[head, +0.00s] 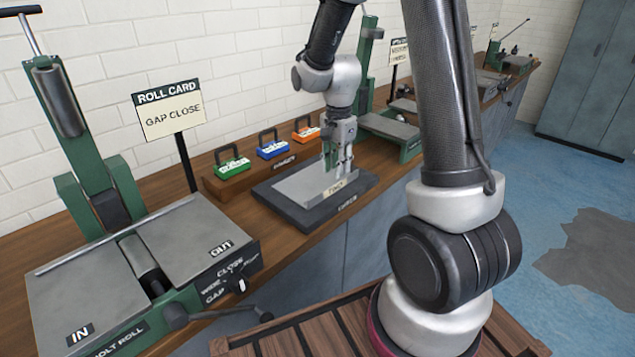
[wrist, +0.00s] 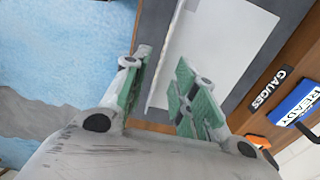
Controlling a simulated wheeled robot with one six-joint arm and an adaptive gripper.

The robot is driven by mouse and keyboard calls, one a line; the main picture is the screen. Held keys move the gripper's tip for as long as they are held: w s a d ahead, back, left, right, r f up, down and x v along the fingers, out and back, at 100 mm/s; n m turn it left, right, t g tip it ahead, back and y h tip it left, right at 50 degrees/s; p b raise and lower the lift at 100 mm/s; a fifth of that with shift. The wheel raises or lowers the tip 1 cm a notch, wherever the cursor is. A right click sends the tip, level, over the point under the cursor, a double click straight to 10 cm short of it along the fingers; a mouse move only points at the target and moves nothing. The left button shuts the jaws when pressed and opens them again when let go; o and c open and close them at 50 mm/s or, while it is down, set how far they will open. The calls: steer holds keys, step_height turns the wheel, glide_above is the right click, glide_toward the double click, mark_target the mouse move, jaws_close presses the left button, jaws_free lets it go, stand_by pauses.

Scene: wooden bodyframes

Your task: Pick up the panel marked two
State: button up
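A light grey sheet panel (head: 308,183) lies on a dark flat tray (head: 290,211) on the bench in the head view. It has a small pale label at its near edge, too small to read surely; I cannot make out a "two". In the wrist view the panel (wrist: 222,40) shows a thin raised edge along its left side. My gripper (head: 338,172) is over the tray at the panel's right end. In the wrist view my gripper (wrist: 162,92) has its green-padded fingers apart, with the raised edge between them. I see no clear contact with either finger.
Green, blue and orange gauges (head: 272,149) stand in a wooden rack behind the tray. A green roll machine (head: 145,265) with a "GAP CLOSE" card (head: 170,109) is at the left. Another green machine (head: 390,130) stands beyond my gripper. Blue floor lies right of the bench.

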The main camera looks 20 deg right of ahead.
steer(key=f, duration=0.6)
steer(key=shift+w+f, duration=0.25)
steer(key=shift+f, duration=0.15)
steer(key=shift+c, duration=0.4)
jaws_close()
